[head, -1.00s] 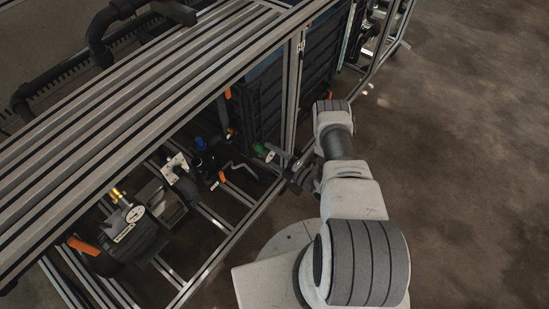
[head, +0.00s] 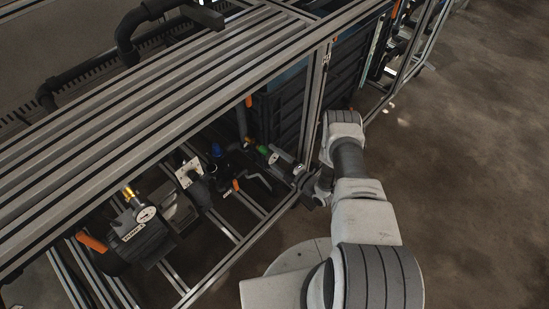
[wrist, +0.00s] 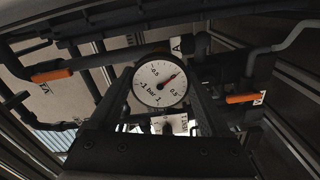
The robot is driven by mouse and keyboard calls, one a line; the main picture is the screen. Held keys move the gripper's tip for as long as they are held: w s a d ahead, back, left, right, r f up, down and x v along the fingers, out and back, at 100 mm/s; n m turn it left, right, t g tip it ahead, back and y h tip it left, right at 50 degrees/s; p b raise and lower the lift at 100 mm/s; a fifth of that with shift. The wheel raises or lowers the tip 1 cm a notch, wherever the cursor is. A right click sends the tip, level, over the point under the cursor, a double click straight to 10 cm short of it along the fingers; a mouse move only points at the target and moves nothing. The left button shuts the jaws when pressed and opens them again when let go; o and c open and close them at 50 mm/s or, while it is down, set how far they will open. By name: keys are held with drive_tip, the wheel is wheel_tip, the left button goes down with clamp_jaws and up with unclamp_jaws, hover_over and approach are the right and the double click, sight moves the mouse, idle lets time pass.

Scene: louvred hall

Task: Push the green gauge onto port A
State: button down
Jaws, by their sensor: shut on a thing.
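The dial reads in bar. In the head view the gauge's green part (head: 262,149) shows just beyond the tips of my gripper (head: 272,155), inside the frame. A small white label with the letter A (wrist: 176,45) sits just above the dial in the wrist view, by dark pipework. The port itself is hidden behind the gauge, so I cannot tell whether they touch.
An orange valve handle (wrist: 52,75) lies left of the gauge and another orange handle (wrist: 242,98) lies right, both on dark pipes. Metal frame rails (head: 190,110) run above. A second gauge (head: 146,214) stands at left. Open floor (head: 470,200) lies at right.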

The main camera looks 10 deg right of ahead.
sight(274, 158)
drive_tip(key=shift+s, duration=0.1)
idle(0.6)
drive_tip(key=shift+b+x, duration=0.65)
drive_tip(key=shift+x, duration=0.8)
unclamp_jaws()
drive_tip(key=shift+p+v, duration=0.85)
drive_tip(key=shift+v, duration=2.7)
